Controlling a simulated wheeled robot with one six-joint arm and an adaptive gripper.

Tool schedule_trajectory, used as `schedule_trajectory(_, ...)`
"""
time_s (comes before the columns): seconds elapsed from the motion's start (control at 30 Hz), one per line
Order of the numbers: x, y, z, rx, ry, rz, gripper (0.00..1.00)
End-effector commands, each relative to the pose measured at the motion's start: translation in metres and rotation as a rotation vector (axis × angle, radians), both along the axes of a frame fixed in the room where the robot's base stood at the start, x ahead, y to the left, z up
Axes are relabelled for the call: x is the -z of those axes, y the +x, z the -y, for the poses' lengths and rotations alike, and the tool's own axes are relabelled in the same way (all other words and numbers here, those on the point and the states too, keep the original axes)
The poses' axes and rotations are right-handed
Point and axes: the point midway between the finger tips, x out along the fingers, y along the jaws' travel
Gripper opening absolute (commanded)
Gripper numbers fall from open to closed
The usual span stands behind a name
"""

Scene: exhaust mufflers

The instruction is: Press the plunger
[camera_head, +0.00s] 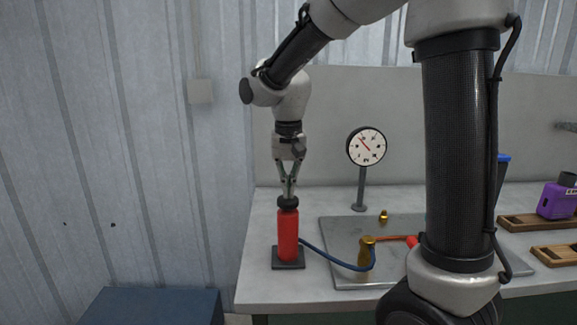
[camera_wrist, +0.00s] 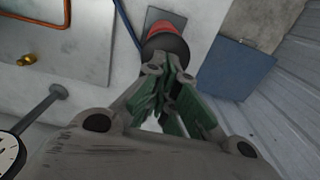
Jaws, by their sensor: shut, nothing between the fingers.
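A red cylinder pump (camera_head: 288,235) stands upright on a dark square base at the left end of the table. Its black plunger knob (camera_head: 288,202) is on top; in the wrist view the dark knob (camera_wrist: 165,47) covers much of the red body. My gripper (camera_head: 289,196) is shut and empty, pointing straight down, with its fingertips right at the top of the knob. It also shows in the wrist view (camera_wrist: 169,75). Whether the tips touch the knob I cannot tell for certain.
A blue hose (camera_head: 335,260) runs from the pump to a brass fitting (camera_head: 366,252) on a grey metal plate (camera_head: 335,231). A dial gauge (camera_head: 366,147) stands behind the plate. A purple object (camera_head: 556,201) sits at the right. A blue box (camera_head: 150,307) is at lower left.

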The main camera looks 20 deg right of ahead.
Motion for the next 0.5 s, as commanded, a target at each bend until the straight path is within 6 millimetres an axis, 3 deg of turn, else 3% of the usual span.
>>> schedule_trajectory(0.3,0.000,-0.001,0.001,0.001,-0.001,-0.007,0.00)
schedule_trajectory(0.5,-0.028,0.003,0.008,0.002,0.001,0.001,0.00)
